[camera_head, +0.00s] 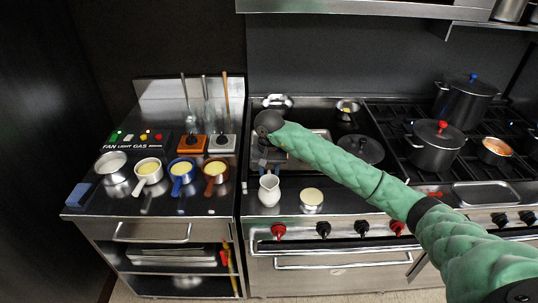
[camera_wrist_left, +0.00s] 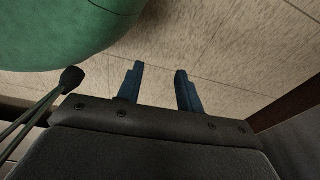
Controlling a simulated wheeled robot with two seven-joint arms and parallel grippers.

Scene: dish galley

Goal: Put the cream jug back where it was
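The white cream jug (camera_head: 269,191) is upright at the left front of the steel range top in the head view. My right gripper (camera_head: 270,171) points down just behind and above the jug's rim, with its blue fingers apart. The jug overlaps the fingertips, so I cannot tell whether they grip it or stand open around it. My left gripper (camera_wrist_left: 160,88) shows only in the left wrist view. Its two blue fingers are apart with nothing between them, above a beige tiled floor.
A round tin (camera_head: 312,198) stands close right of the jug. Several small pans, including a blue one (camera_head: 182,173), sit on the left counter. Dark pots (camera_head: 434,147) stand on the burners at right. A dark lid (camera_head: 361,149) lies behind my right arm.

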